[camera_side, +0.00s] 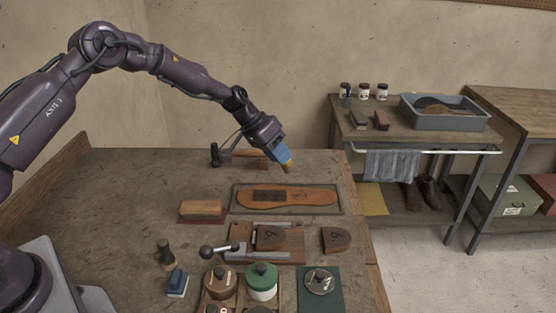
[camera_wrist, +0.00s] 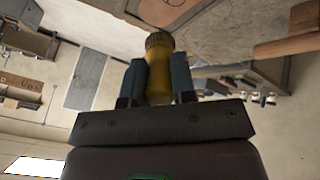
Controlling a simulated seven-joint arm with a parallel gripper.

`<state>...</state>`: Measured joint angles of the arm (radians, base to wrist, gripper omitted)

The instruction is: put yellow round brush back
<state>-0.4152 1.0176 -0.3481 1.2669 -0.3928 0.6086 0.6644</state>
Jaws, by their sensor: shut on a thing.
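My gripper (camera_side: 283,157) is shut on the yellow round brush (camera_side: 287,168) and holds it in the air above the far side of the workbench. In the side view only a small yellowish-brown end of the brush shows below the blue fingers. In the wrist view the yellow body of the brush (camera_wrist: 158,80), with a brown end, sits between the two blue fingers of my gripper (camera_wrist: 159,66). The brush appears clear of the bench and the shoe sole (camera_side: 310,198) near it. I cannot tell which place the brush belongs to.
A hammer (camera_side: 242,157) lies at the back. A cart with a grey tray (camera_side: 445,121) is right.

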